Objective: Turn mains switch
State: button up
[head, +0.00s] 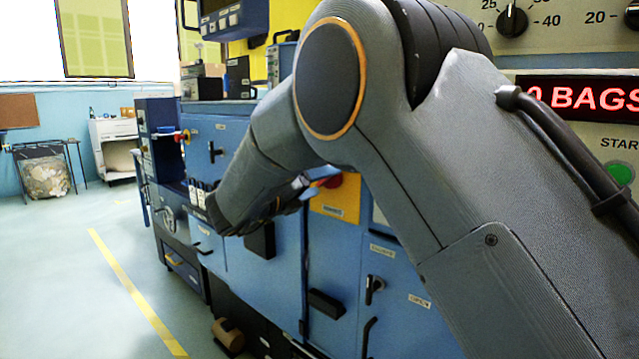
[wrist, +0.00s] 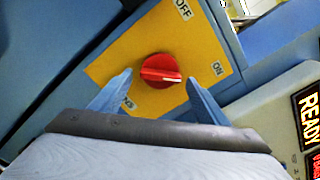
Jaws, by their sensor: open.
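The mains switch is a red rotary knob (wrist: 160,71) on a yellow plate (wrist: 117,62) in the wrist view. OFF is printed at the plate's top and ON at its right. The knob's pale-edged ridge lies nearly level across the picture, its right end roughly towards ON. My gripper (wrist: 158,79) is open, one blue-grey finger on each side of the knob. Gaps show between fingertips and knob; I cannot tell their depth. In the head view the knob (head: 329,181) and plate (head: 340,200) are partly hidden behind my arm, and the fingers are hard to make out.
Blue machine cabinets (head: 275,280) with black handles and labels surround the switch. A READY display (wrist: 309,117) is at the wrist view's right. A control panel with a red BAGS display (head: 590,97) stands close at right. Open floor (head: 70,270) with a yellow line lies left.

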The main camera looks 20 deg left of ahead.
jog(key=c, duration=1)
jog(key=shift+c, duration=0.2)
jog(key=shift+n, duration=0.4)
jog(key=n+p, duration=0.1)
jog(key=n, duration=0.1)
jog(key=n+p, duration=0.1)
jog(key=p, duration=0.1)
jog(key=shift+r+n, duration=0.2)
jog(key=shift+n, duration=0.2)
jog(key=n+p, duration=0.3)
jog(key=n, duration=0.1)
jog(key=n+p, duration=0.3)
jog(key=n, duration=0.1)
jog(key=n+p, duration=0.3)
jog(key=n, duration=0.2)
jog(key=shift+a+r, duration=0.1)
jog(key=shift+r, duration=0.15)
jog(key=shift+n+p, duration=0.35)
jog(key=shift+n, duration=0.05)
